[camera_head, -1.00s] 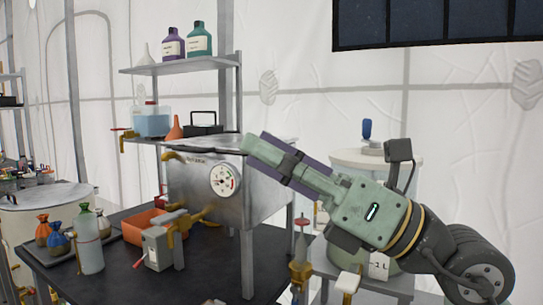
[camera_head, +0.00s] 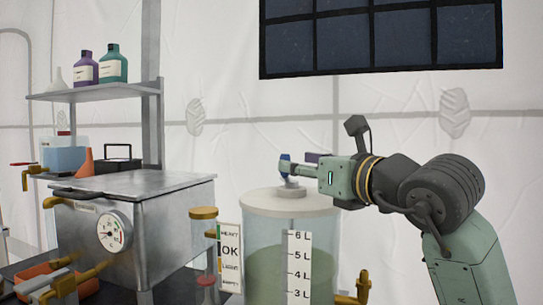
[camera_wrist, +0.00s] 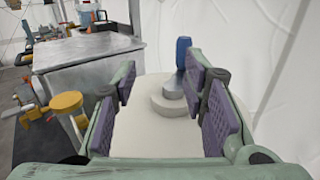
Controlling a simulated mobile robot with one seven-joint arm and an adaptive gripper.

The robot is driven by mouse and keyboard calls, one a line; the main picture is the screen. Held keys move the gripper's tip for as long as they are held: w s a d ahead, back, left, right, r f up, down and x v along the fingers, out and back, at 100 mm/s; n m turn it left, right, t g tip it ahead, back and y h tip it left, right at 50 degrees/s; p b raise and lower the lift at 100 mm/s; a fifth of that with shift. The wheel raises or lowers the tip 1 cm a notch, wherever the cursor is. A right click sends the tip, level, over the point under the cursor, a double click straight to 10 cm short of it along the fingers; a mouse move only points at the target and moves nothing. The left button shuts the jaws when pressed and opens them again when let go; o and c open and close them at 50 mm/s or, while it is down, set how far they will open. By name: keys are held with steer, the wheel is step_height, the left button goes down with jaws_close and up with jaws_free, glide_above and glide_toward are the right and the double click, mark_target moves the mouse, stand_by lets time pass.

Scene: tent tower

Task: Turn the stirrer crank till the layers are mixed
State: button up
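The stirrer crank has an upright blue handle (camera_head: 285,163) on a grey arm, above a round hub on the tank's pale lid (camera_head: 262,201). In the wrist view the blue handle (camera_wrist: 182,50) stands beyond my fingers, closer to the right one. The clear tank (camera_head: 262,228) shows greenish contents below a paler upper part. My gripper (camera_head: 299,165) is over the lid, fingers toward the handle. In the wrist view my gripper (camera_wrist: 161,78) is open, its purple pads wide apart with nothing held. Whether a finger touches the handle I cannot tell.
A metal box with a dial (camera_head: 112,232) stands left of the tank. A brass tap (camera_head: 362,288) is at lower right. The wall behind is white fabric.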

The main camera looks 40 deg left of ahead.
mark_target(287, 157)
steer(key=shift+w+d+r+m+t+h, duration=0.1)
steer(key=shift+w+d+m+t+h, duration=0.15)
steer(key=shift+w, duration=0.3)
steer(key=shift+w+d+r+m+t+h, duration=0.15)
steer(key=shift+w+d+t, duration=0.1)
steer(key=shift+w, duration=0.6)
steer(key=p+x, duration=0.4)
steer(key=x, duration=0.5)
steer(key=shift+a+r, duration=0.15)
steer(key=shift+a, duration=0.1)
steer(key=shift+w+a, duration=0.25)
steer(key=shift+a, duration=0.2)
steer(key=shift+c, duration=0.5)
jaws_close()
